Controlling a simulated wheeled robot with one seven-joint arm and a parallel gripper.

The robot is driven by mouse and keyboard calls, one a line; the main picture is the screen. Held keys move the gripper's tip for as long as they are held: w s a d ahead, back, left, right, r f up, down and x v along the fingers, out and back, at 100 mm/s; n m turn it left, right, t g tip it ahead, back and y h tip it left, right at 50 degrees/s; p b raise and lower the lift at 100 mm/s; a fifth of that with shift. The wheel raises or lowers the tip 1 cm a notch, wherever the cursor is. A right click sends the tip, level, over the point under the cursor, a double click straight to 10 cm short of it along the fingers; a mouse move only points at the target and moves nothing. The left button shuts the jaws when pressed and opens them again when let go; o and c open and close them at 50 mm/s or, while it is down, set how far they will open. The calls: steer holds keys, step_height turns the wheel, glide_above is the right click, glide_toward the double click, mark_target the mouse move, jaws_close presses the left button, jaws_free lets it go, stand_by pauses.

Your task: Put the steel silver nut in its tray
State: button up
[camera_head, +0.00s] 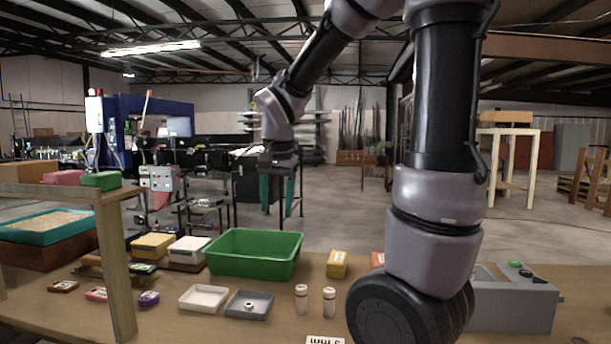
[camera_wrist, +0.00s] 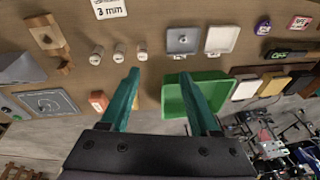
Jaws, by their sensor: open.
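A small silver nut (camera_head: 249,306) lies inside the shallow grey tray (camera_head: 262,317) on the table; in the wrist view the nut (camera_wrist: 183,38) also shows in the grey tray (camera_wrist: 190,50). A white tray (camera_head: 216,289) stands just left of it and looks empty; it also shows in the wrist view (camera_wrist: 221,40). My gripper (camera_head: 277,190) hangs above and beyond the green bin, well away from the nut. In the wrist view my gripper (camera_wrist: 159,75) has its teal fingers wide apart with nothing between them.
A green bin (camera_head: 253,272) stands behind the trays. Small white bottles (camera_head: 301,298) stand right of the grey tray. Yellow (camera_head: 153,246) and white boxes (camera_head: 189,250) lie left of the bin. A wooden post (camera_head: 116,270) rises at left. A grey control box (camera_head: 512,300) is at right.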

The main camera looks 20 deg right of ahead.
steer(key=s+d+r+n+t+y, duration=0.1)
steer(key=s+r+n+t, duration=0.1)
steer(key=s+r, duration=0.2)
steer(key=s+d+r+n+t+y, duration=0.1)
steer(key=s+r, duration=0.3)
steer(key=s, duration=0.5)
steer(key=shift+r+n+t, duration=0.2)
steer(key=shift+n+t, duration=0.3)
steer(key=shift+t, duration=0.2)
steer(key=shift+w, duration=0.1)
steer(key=shift+c, duration=0.9)
